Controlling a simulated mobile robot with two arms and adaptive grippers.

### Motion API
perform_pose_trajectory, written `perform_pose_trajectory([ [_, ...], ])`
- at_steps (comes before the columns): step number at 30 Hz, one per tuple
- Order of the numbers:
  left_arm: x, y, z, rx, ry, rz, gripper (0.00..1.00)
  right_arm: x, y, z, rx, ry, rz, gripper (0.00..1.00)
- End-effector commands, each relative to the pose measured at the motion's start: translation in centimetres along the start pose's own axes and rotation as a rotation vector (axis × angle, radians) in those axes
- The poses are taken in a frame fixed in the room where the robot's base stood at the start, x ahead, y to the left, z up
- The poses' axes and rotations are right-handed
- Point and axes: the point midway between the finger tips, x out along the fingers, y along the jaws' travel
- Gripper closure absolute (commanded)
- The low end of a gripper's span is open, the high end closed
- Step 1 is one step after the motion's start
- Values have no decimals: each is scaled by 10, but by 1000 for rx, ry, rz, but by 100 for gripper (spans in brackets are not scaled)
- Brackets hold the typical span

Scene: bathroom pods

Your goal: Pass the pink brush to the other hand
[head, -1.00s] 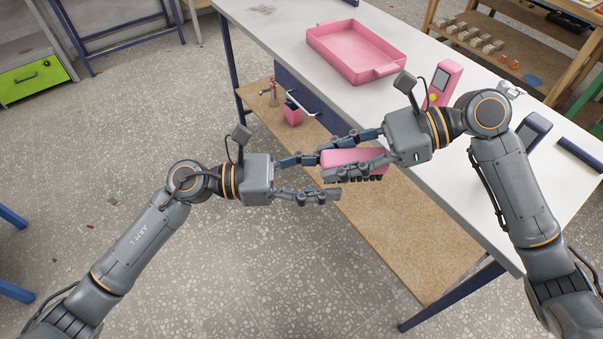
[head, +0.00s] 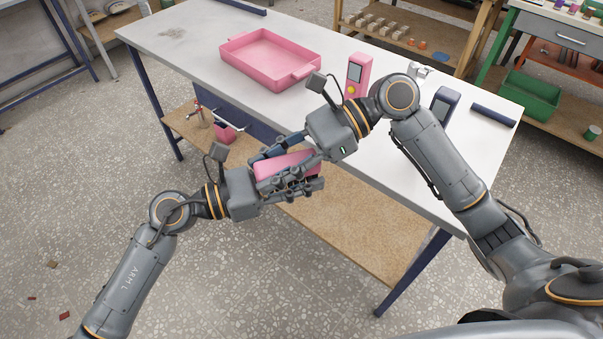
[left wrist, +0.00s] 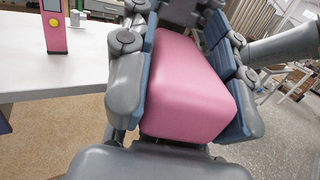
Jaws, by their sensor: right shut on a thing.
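The pink brush (head: 283,163) is a pink block held in the air in front of the table, between my two hands. My right gripper (head: 268,170), on the arm from the right, is shut on it. My left gripper (head: 296,168), on the arm from the left, faces it with its fingers spread around the brush, overlapping the right fingers. In the left wrist view the brush (left wrist: 185,95) fills the middle, with finger segments on both sides. Whether the left fingers press on it is hard to see. The bristles are hidden.
The white table (head: 200,50) carries a pink tray (head: 270,85), a pink handheld device (head: 357,75) and a dark device (head: 443,104). A low wooden shelf (head: 350,225) runs below the hands, with a small pink container (head: 225,133) on it.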

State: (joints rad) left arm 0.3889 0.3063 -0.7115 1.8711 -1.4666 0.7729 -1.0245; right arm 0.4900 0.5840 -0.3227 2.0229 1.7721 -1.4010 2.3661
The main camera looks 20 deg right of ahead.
Motion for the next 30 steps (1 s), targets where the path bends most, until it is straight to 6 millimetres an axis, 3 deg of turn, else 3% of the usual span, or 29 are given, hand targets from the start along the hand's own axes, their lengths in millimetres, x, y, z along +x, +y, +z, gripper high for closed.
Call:
perform_pose_trajectory([
  [1, 2, -3, 1, 0, -2, -7, 83, 2, 2, 2, -3, -7, 7, 96],
  [4, 2, -3, 1, 0, -2, -7, 100, 3, 2, 2, -3, -8, 7, 96],
  [5, 2, -3, 1, 0, -3, -7, 100, 3, 2, 2, -3, -8, 7, 61],
  [9, 2, -2, 1, 0, -3, -6, 100, 2, 2, 2, -2, -6, 6, 36],
  [20, 1, -1, 1, 0, -2, -3, 100, -3, 0, 1, 0, -2, 2, 36],
  [23, 1, -1, 1, 0, -2, -3, 100, -15, 0, 0, 1, -1, 1, 36],
  [30, 1, -1, 0, 0, -1, -2, 100, -66, 0, 0, 0, -1, -1, 36],
])
